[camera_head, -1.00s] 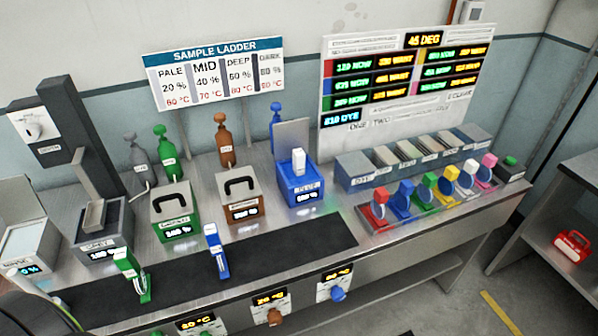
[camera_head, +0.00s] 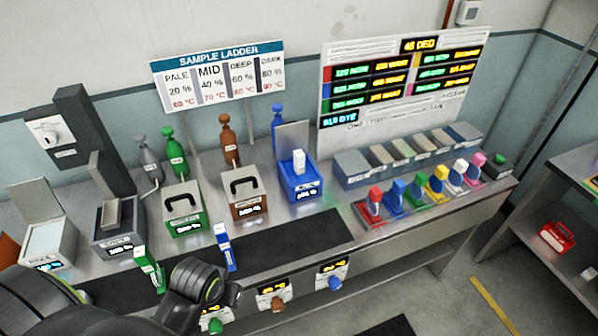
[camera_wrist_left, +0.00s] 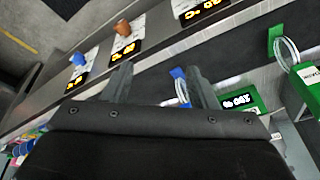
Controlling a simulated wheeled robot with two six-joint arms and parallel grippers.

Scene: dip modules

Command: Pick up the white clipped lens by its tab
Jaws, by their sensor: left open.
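The white lens cannot be made out there. My right gripper is not in view.
Green (camera_head: 184,212), brown (camera_head: 246,196) and blue (camera_head: 299,184) boxes stand behind. The mat's right part is clear.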

